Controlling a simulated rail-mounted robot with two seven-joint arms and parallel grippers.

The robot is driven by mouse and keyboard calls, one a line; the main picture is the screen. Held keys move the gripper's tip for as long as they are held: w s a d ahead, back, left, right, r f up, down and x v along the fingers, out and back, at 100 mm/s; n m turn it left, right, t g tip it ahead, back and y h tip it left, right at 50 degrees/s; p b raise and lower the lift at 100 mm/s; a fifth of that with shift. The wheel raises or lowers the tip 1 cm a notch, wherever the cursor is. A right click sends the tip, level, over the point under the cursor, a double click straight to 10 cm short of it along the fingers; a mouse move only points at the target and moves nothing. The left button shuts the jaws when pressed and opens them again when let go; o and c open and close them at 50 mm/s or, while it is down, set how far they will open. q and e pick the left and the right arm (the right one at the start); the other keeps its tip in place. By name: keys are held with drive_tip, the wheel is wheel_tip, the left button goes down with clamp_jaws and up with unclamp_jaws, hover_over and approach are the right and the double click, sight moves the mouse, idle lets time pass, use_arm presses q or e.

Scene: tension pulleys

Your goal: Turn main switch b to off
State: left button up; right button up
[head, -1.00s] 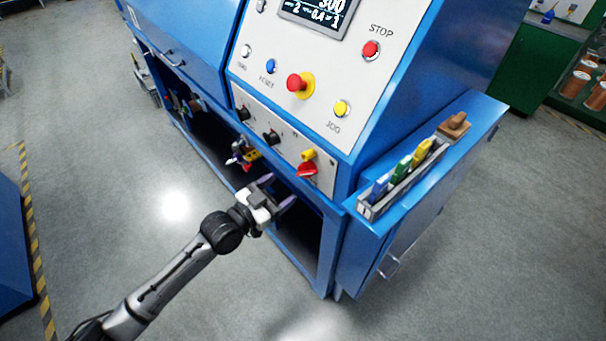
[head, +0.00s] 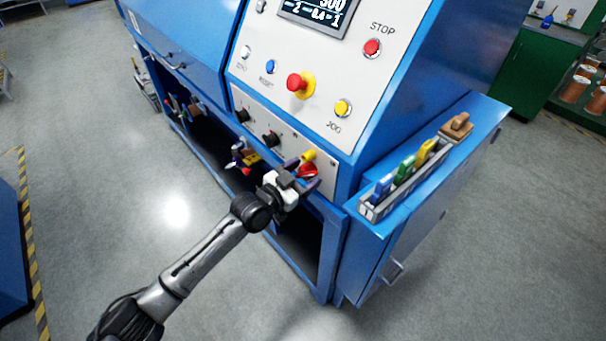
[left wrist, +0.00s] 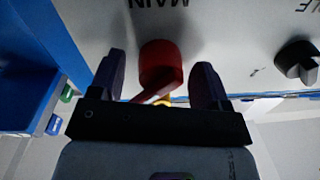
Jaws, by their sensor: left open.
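The main switch (head: 308,170) is a red knob with a pale marking on the lower white panel, at its right end. In the left wrist view the red knob (left wrist: 160,62) sits below the upside-down word MAIN; no letter b is readable. My left gripper (head: 303,175) is open at the knob. In the left wrist view its dark fingers (left wrist: 160,72) stand on either side of the knob, with visible gaps. The knob's lower part is partly hidden by the gripper. My right gripper is not in view.
A yellow part (head: 307,156) sits just above the red knob. Black knobs (head: 270,139) are to the left on the same panel. A red emergency button (head: 296,83) and yellow jog button (head: 342,108) are above. A tool holder (head: 376,208) stands on the right ledge.

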use_arm(q)
drive_tip(key=c, duration=1.3)
drive_tip(key=shift+n, duration=0.3)
drive_tip(key=n, duration=0.2)
drive_tip(key=shift+r+n, duration=0.1)
drive_tip(key=shift+n, duration=0.2)
drive_tip(key=shift+n+g+p, duration=0.3)
drive_tip(key=shift+n+p, duration=0.15)
drive_tip(key=shift+n, duration=1.35)
